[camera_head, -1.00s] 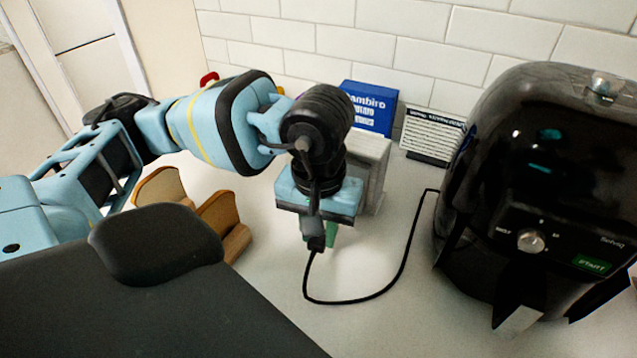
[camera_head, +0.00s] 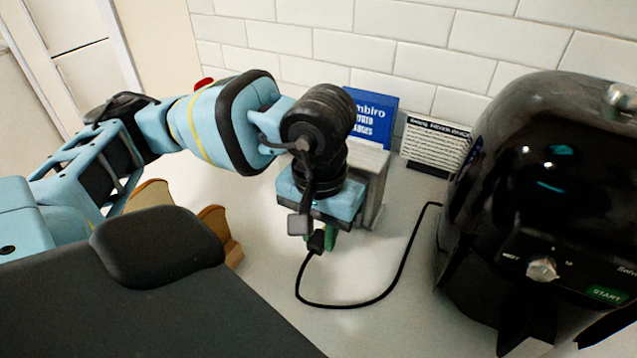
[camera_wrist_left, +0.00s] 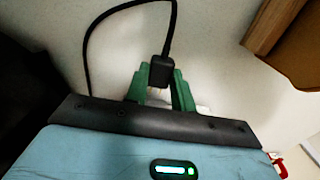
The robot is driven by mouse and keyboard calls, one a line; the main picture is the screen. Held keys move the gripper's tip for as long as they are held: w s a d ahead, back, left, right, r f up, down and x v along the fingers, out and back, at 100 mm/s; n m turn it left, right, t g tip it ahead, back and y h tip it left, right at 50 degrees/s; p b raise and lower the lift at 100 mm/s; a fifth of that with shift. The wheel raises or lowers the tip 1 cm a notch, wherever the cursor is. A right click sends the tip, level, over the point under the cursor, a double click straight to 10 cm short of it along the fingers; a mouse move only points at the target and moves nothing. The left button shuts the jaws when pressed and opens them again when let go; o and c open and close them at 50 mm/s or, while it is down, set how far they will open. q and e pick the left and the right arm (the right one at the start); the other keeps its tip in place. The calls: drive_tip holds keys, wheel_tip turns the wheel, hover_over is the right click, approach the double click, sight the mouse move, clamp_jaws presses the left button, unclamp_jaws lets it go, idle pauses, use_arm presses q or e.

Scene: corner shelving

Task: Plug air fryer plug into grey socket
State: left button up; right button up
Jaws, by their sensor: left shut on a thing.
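The black air fryer plug (camera_head: 316,241) is held between the green fingers of my left gripper (camera_head: 323,238), above the counter. The left wrist view shows the plug (camera_wrist_left: 161,70) between both fingers (camera_wrist_left: 160,86), with its cord leading away. The cord (camera_head: 388,285) loops over the counter to the black air fryer (camera_head: 560,190) on the right. A pale grey upright block (camera_head: 376,185) stands just behind my left gripper, partly hidden by it. I cannot see socket holes on it, nor tell if it is the grey socket. My right gripper is not in view.
A blue box (camera_head: 375,115) and a printed card (camera_head: 437,146) stand at the back by the tiled wall. A wooden holder (camera_head: 222,235) is left of my gripper. The counter (camera_head: 270,272) in front of the gripper is bare except for the cord.

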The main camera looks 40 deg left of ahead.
use_arm(q)
drive_tip(key=shift+w+a+f+b, duration=0.1)
drive_tip(key=shift+w+b, duration=0.1)
drive_tip(key=shift+w, duration=0.35)
drive_tip(key=shift+w+a+b, duration=0.1)
drive_tip(key=shift+w+b, duration=0.05)
drive_tip(key=shift+w, duration=0.4)
drive_tip(key=shift+w+a+b, duration=0.2)
drive_tip(key=shift+w, duration=0.5)
drive_tip(key=shift+w+a+b, duration=0.15)
drive_tip(key=shift+w+b, duration=0.05)
drive_tip(key=shift+w, duration=0.45)
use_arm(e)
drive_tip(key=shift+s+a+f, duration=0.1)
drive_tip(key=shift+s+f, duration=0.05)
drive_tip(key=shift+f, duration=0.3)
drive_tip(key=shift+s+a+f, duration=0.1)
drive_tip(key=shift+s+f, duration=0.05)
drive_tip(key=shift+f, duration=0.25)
use_arm(q)
drive_tip(key=shift+b, duration=0.45)
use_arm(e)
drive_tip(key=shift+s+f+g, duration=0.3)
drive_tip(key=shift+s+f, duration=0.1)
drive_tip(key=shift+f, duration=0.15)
